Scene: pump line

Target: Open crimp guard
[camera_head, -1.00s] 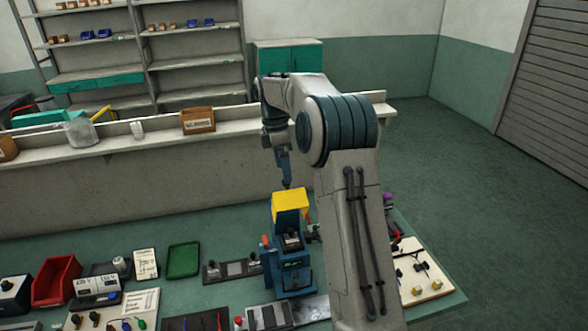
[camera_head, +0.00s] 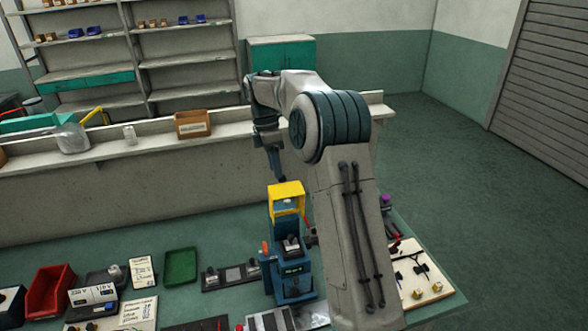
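The crimp press is a blue machine (camera_head: 290,268) standing on the green bench, right of the middle of the picture. Its yellow crimp guard (camera_head: 286,189) is at the top of the press. The guard shows as a hood-like frame, with a yellow upper band, side edges and the blue press head visible between them. My gripper (camera_head: 280,178) points down at the guard's upper back edge, close to it. I cannot tell whether they touch. The fingers are small and dark, and their opening cannot be made out. My forearm hides the area right of the press.
Left of the press are a dark fixture strip (camera_head: 230,275), a green tray (camera_head: 181,266) and a red bin (camera_head: 50,290). A board with small parts (camera_head: 425,282) lies on the right. A raised ledge with a cardboard box (camera_head: 192,124) runs behind the bench.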

